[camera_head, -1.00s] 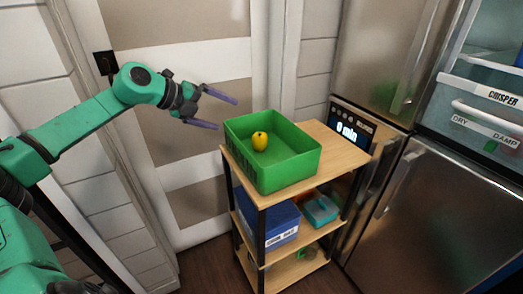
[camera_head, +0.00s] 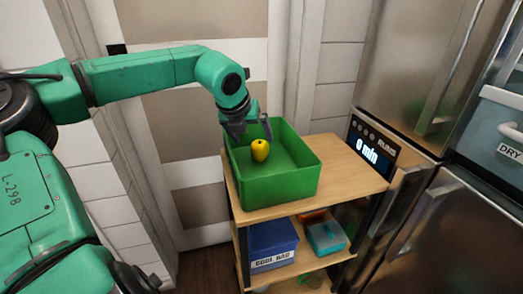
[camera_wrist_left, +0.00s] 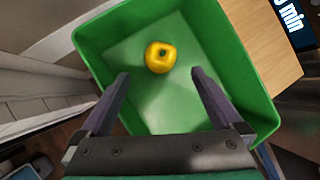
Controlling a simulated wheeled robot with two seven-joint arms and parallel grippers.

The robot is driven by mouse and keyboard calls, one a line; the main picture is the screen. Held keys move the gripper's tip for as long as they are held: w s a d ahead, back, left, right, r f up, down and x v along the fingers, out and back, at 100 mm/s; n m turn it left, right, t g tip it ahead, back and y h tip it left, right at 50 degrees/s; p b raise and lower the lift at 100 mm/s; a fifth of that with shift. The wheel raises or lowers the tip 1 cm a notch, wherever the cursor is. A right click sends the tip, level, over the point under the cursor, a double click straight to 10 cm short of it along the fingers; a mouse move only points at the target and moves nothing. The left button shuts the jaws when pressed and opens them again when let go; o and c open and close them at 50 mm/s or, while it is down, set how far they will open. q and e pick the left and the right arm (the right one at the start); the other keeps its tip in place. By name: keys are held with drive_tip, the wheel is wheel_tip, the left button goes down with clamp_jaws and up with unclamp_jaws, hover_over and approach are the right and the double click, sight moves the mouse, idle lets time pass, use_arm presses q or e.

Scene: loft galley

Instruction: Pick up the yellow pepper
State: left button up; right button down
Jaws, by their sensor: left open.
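The yellow pepper (camera_head: 260,150) lies inside a green bin (camera_head: 268,193) on the top shelf of a wooden cart. In the left wrist view the pepper (camera_wrist_left: 160,57) rests on the bin floor, near one wall, beyond the fingertips. My left gripper (camera_head: 250,128) is over the back left part of the bin, pointing down. In the left wrist view its two fingers (camera_wrist_left: 160,75) are spread wide with nothing between them, roughly lined up with the pepper. My right gripper is not in view.
The cart top (camera_head: 345,172) is bare to the right of the bin. A blue box (camera_head: 272,245) and a teal container (camera_head: 326,236) sit on the shelf below. A steel fridge (camera_head: 415,70) stands at the right, a panelled door (camera_head: 190,120) behind.

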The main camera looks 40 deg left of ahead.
sight(257, 144)
use_arm(q)
drive_tip(key=x, duration=0.7)
drive_tip(key=shift+w, duration=0.25)
drive_tip(key=shift+s+r, duration=0.1)
drive_tip(key=c, duration=1.5)
